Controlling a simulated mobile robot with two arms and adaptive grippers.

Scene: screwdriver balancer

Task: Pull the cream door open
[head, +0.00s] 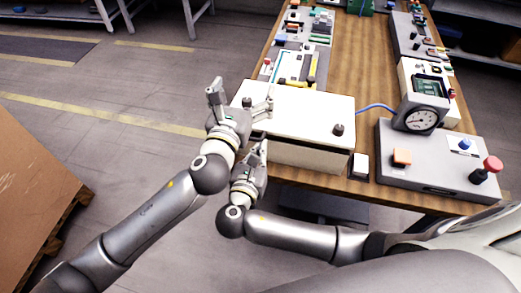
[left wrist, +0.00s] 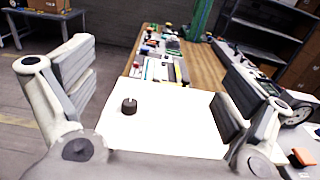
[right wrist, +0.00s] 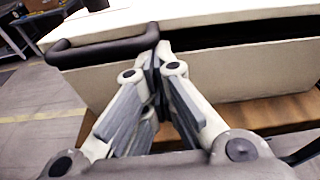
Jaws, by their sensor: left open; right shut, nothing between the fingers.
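The cream door (right wrist: 220,85) is the front panel of a cream box (head: 305,110) on the wooden table. A dark bar handle (right wrist: 100,50) sits along its upper edge at the left in the right wrist view. A dark gap shows between the panel and the lid at the upper right. My right gripper (right wrist: 156,62) is shut and empty, its tips at the right end of the handle; I cannot tell whether they touch it. My left gripper (head: 240,97) is open and empty above the lid's left end. A black knob (left wrist: 129,106) shows on the lid between its fingers.
Right of the box stand a gauge (head: 421,120) and a grey control panel (head: 430,165) with a red knob (head: 492,164). Several devices line the table behind. A cardboard-coloured crate (head: 35,170) stands at the left. The floor between is clear.

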